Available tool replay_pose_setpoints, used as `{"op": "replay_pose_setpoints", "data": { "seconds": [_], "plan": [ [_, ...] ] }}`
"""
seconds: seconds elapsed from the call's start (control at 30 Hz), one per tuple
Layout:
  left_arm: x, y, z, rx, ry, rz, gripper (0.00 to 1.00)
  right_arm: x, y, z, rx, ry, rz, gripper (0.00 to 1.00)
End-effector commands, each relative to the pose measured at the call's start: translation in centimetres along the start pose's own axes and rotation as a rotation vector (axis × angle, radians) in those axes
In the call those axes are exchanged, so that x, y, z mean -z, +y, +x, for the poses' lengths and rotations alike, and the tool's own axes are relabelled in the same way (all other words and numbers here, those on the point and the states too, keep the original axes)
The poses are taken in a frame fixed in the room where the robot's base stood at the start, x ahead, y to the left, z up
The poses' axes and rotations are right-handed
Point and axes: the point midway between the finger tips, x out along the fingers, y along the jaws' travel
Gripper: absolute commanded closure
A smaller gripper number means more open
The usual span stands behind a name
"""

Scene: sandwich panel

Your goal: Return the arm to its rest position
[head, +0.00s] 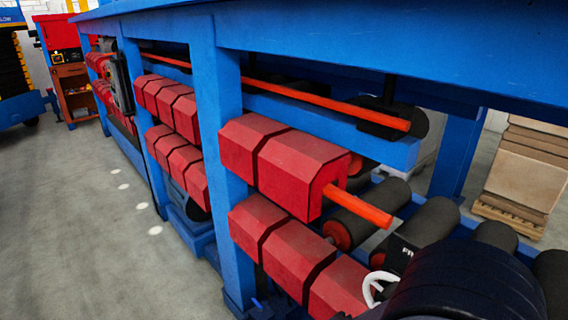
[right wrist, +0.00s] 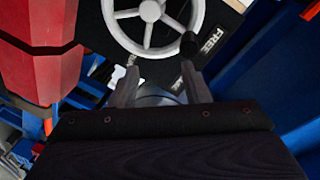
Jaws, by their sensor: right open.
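My right gripper (right wrist: 159,72) shows in the right wrist view with its two grey fingers apart and nothing seen between them. A white spoked handwheel (right wrist: 149,12) with a black knob lies just beyond the fingertips. The fingers do not close on its rim; whether they touch it I cannot tell. A dark, rounded part of my right arm (head: 465,285) fills the lower right corner of the head view. It hides most of the handwheel there; a curved white piece (head: 372,288) shows beside it. My left arm and gripper are not in view.
Red blocks (head: 285,165) line the blue machine frame (head: 215,110), close to my right arm. An orange rod (head: 358,206) sticks out nearby. A black panel marked FREE (right wrist: 213,42) surrounds the wheel. The grey floor (head: 75,220) at left is open. Stacked boards (head: 525,170) stand at right.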

Motion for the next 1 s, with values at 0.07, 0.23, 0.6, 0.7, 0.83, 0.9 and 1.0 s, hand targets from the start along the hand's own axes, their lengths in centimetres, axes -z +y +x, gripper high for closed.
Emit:
{"op": "replay_pose_setpoints", "data": {
  "seconds": [0.07, 0.23, 0.6, 0.7, 0.83, 0.9, 1.0],
  "plan": [
    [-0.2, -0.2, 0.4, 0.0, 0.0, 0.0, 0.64, 1.4, 2.7, 1.8, -0.199, 0.04, 0.233, 0.57],
    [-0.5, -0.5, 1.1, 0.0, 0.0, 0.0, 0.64, 4.3, 9.8, 2.7, -0.703, 0.335, 0.971, 0.57],
    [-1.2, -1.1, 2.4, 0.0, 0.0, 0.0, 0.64, 5.0, 12.8, -2.6, 1.069, -1.689, -2.119, 0.57],
    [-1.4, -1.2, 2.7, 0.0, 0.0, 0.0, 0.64, 5.0, 11.1, -3.1, 0.777, -1.63, -1.678, 0.57],
    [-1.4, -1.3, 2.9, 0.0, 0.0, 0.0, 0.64, 5.3, 9.1, -3.0, 0.553, -1.55, -1.28, 0.57],
    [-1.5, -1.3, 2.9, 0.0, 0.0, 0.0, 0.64, 5.5, 8.4, -2.9, 0.49, -1.522, -1.157, 0.57],
    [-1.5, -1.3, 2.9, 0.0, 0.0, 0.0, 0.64, 5.6, 8.0, -2.9, 0.455, -1.506, -1.084, 0.57]
  ]
}}
